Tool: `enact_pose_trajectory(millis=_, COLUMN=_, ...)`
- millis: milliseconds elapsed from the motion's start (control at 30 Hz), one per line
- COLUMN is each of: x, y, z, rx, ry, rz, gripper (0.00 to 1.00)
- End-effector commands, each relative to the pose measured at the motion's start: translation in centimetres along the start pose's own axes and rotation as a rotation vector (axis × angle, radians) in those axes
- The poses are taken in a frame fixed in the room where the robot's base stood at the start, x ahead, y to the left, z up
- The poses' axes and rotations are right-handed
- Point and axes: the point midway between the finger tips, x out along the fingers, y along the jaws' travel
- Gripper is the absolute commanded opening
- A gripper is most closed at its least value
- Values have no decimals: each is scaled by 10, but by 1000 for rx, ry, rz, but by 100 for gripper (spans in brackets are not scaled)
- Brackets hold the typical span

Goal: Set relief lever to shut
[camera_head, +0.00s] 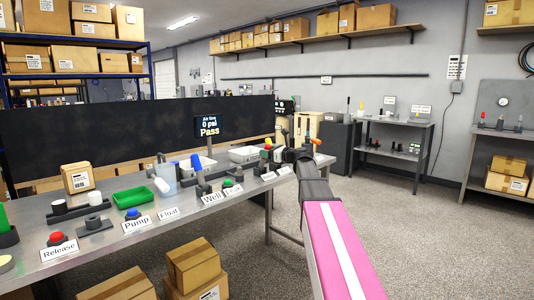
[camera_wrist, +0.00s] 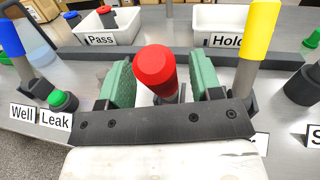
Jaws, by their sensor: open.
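A lever with a red, rounded grip (camera_wrist: 155,68) stands between the fingers of my gripper (camera_wrist: 168,85) in the wrist view. The gripper is open, with a green pad on each side of the lever; I cannot tell whether either pad touches it. The lever's base and any label below it are hidden by the gripper, so the name "relief" is not readable. In the head view my gripper (camera_head: 284,155) is over the far right end of the bench, and the lever there is largely hidden.
A blue lever (camera_wrist: 11,38) stands left and a yellow lever (camera_wrist: 259,45) close on the right. A green button (camera_wrist: 62,100) sits by the Leak label. White bins marked Pass (camera_wrist: 101,38) and Hold (camera_wrist: 226,38) stand behind a dark rail. A screen (camera_head: 209,126) reads 0 psi, Pass.

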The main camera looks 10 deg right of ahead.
Motion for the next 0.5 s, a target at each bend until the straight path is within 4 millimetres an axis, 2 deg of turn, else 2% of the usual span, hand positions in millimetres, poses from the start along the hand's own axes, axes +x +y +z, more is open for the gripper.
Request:
enact_pose_trajectory(millis=367, x=5, y=0, z=0, rx=0, ry=0, rz=-1, gripper=59)
enact_pose_trajectory(millis=500, x=5, y=0, z=0, rx=-1, ry=0, rz=0, gripper=13)
